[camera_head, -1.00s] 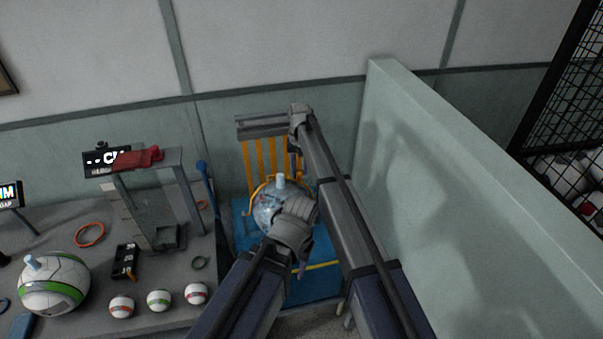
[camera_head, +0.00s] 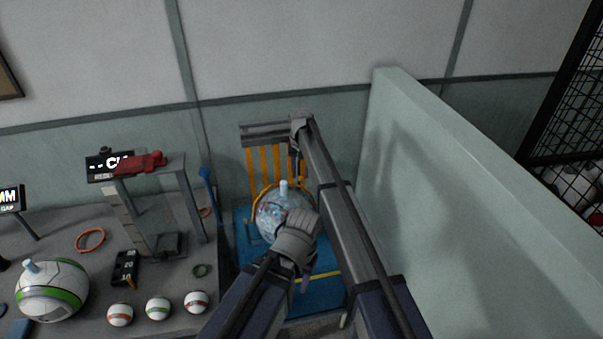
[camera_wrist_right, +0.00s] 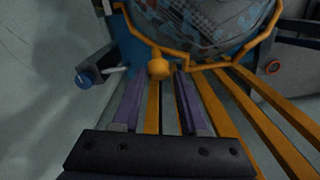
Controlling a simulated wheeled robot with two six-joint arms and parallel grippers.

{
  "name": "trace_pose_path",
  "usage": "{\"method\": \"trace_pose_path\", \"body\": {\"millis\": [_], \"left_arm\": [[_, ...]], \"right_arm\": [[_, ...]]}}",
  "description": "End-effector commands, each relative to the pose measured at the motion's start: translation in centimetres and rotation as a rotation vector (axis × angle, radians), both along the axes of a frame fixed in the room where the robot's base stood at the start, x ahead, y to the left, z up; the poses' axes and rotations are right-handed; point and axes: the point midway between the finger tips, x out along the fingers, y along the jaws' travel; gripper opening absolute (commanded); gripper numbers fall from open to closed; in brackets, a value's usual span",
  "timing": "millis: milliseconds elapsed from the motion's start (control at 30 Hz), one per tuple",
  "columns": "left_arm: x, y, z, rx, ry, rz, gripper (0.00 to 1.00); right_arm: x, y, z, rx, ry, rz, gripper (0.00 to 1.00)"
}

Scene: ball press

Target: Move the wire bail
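The wire bail is an orange-yellow wire around the patterned round ball. In the right wrist view the wire bail (camera_wrist_right: 205,66) runs along the ball's lower edge and carries a round knob (camera_wrist_right: 159,69). My right gripper (camera_wrist_right: 160,76) is open, its two purple fingertips on either side of the knob with small gaps. In the head view the ball (camera_head: 272,213) sits on a blue base, and part of the bail (camera_head: 263,190) shows behind it. My right gripper (camera_head: 297,165) is at the far side near the yellow bars. My left gripper (camera_head: 304,284) is in front of the ball, its fingers mostly hidden.
A pale green partition (camera_head: 450,190) stands close on the right. Yellow upright bars (camera_head: 262,160) stand behind the ball. A grey table (camera_head: 75,270) on the left holds a grey frame (camera_head: 180,165), several small balls and a larger green-striped ball (camera_head: 50,300).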

Motion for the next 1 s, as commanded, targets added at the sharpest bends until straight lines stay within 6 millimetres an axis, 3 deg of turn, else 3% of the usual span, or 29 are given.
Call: {"method": "trace_pose_path", "body": {"millis": [567, 1000], "left_arm": [[0.0, 0.0, 0.5, 0.000, 0.000, 0.001, 0.52], [0.0, 0.0, 5.3, -0.002, -0.001, 0.011, 0.52]], "right_arm": [[-0.1, -0.1, 0.4, -0.003, 0.004, 0.000, 0.46], [-0.1, -0.1, 5.3, -0.003, 0.004, 0.000, 0.46]]}}
